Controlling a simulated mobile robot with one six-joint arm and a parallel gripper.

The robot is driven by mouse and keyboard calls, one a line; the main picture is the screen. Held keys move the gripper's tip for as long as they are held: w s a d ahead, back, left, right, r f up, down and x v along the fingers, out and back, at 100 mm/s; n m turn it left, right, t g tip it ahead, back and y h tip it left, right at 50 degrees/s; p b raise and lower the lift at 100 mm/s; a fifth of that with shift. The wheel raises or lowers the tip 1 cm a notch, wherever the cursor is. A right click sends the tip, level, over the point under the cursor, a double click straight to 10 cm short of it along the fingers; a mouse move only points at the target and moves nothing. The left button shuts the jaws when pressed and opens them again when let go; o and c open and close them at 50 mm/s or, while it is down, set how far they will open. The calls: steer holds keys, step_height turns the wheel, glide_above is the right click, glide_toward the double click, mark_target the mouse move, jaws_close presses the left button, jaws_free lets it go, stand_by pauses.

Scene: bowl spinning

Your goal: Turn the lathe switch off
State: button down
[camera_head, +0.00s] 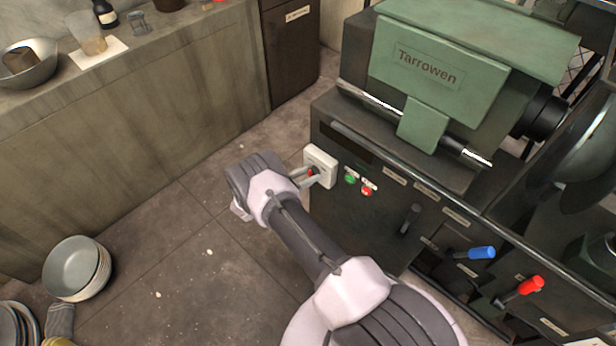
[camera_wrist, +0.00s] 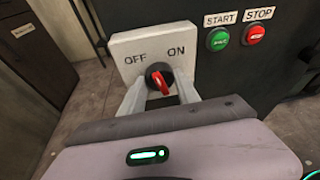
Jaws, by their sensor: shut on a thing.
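The lathe switch is a white plate (camera_wrist: 122,50) marked OFF on the left and ON on the right, with a red-handled knob (camera_wrist: 159,77) below the words. In the head view the white switch plate (camera_head: 322,163) is on the lathe's left end. My gripper (camera_wrist: 161,88) has its two fingers on either side of the knob and is shut on it. In the head view my gripper (camera_head: 311,175) reaches the plate from the left. The knob's red bar runs slightly from upper left to lower right. I cannot tell which end is its pointer.
A green START button (camera_wrist: 217,40) and a red STOP button (camera_wrist: 254,33) sit right of the switch. Blue (camera_head: 481,253) and red (camera_head: 530,286) levers stick out farther right. Stacked bowls (camera_head: 72,268) stand on the floor at left. Floor left of the lathe is mostly free.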

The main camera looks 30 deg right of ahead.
steer(key=n, duration=0.2)
steer(key=n+g+h, duration=0.1)
steer(key=n, duration=0.1)
steer(key=shift+w+f+g, duration=0.1)
steer(key=shift+f+g, duration=0.05)
steer(key=shift+g, duration=0.15)
stand_by(0.5)
steer(key=c, duration=0.9)
jaws_free()
steer(key=v, duration=1.7)
steer(key=shift+a+f+p, duration=0.1)
steer(key=shift+a+p, duration=0.15)
steer(key=shift+p, duration=0.1)
